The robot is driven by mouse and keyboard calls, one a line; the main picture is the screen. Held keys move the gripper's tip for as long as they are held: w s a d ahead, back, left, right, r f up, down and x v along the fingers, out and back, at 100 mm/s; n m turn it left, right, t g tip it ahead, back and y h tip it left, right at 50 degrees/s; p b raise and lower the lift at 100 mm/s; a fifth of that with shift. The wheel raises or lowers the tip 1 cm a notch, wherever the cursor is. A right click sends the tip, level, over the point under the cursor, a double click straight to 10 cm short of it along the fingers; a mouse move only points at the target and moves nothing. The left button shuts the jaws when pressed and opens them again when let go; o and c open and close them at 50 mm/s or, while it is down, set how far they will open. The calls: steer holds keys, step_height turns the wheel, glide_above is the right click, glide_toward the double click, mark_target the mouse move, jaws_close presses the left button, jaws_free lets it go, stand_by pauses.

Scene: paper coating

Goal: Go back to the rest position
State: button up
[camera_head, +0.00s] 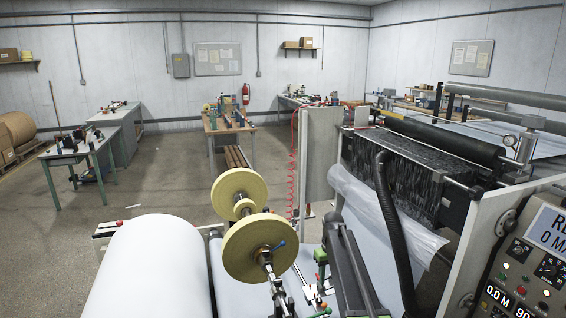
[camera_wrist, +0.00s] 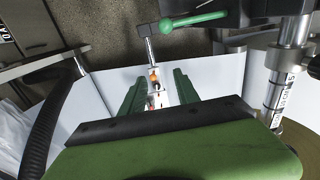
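My gripper (camera_wrist: 160,77) shows in the wrist view with its two green fingers spread apart. Between them I see the white sheet and a small metal fitting with orange marks, which lies beyond the fingers; nothing appears to be held. A lever with a green handle (camera_wrist: 195,22) is just past the fingertips.
A white paper roll (camera_head: 158,270) lies at the front left. Yellow discs (camera_head: 262,247) sit on a shaft beside it. The coating machine (camera_head: 420,165) with a black hose (camera_head: 392,215) and a control panel (camera_head: 535,265) fills the right. Open floor lies at left.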

steer(key=s+f+m+b, duration=0.2)
steer(key=s+f+b, duration=0.2)
steer(key=s, duration=0.9)
steer(key=s+f+m+b, duration=0.1)
steer(key=s+f+b, duration=0.4)
steer(key=s, duration=0.9)
steer(key=shift+s+d+f+m+b, duration=0.15)
steer(key=shift+f+m+b, duration=0.2)
steer(key=shift+f, duration=0.2)
